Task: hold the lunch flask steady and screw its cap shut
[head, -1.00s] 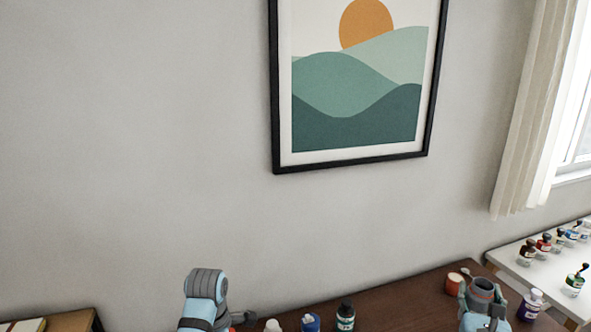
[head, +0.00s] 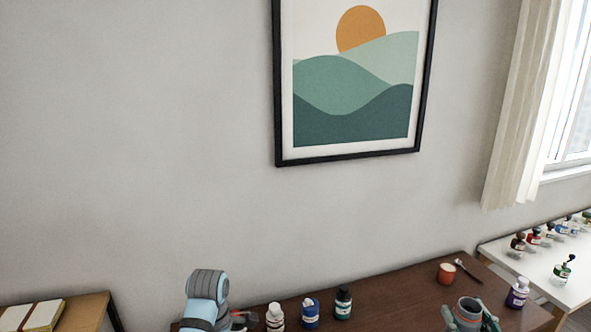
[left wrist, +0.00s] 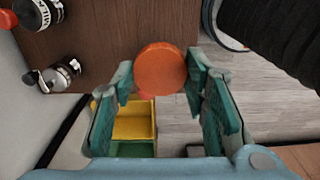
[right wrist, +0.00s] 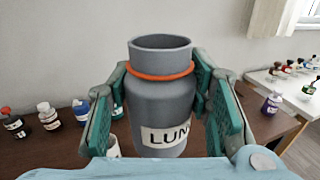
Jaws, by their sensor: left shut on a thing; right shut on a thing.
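The lunch flask (right wrist: 162,100) is a grey jar with an orange ring below its open mouth and a label reading "LUN". It stands upright between the fingers of my right gripper (right wrist: 160,85), which is shut on it. In the head view the flask (head: 467,310) shows at the lower right, above the table. The orange round cap (left wrist: 161,68) is between the fingertips of my left gripper (left wrist: 160,80), which is shut on it. The cap is apart from the flask. My left arm shows at the bottom of the head view, its gripper mostly out of frame.
The brown table (head: 400,300) carries a white bottle (head: 275,316), a blue bottle (head: 310,313), a dark green bottle (head: 343,302), an orange pot (head: 446,274), a brush (head: 468,268) and a purple bottle (head: 517,292). A white table (head: 545,262) with several small bottles stands at right.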

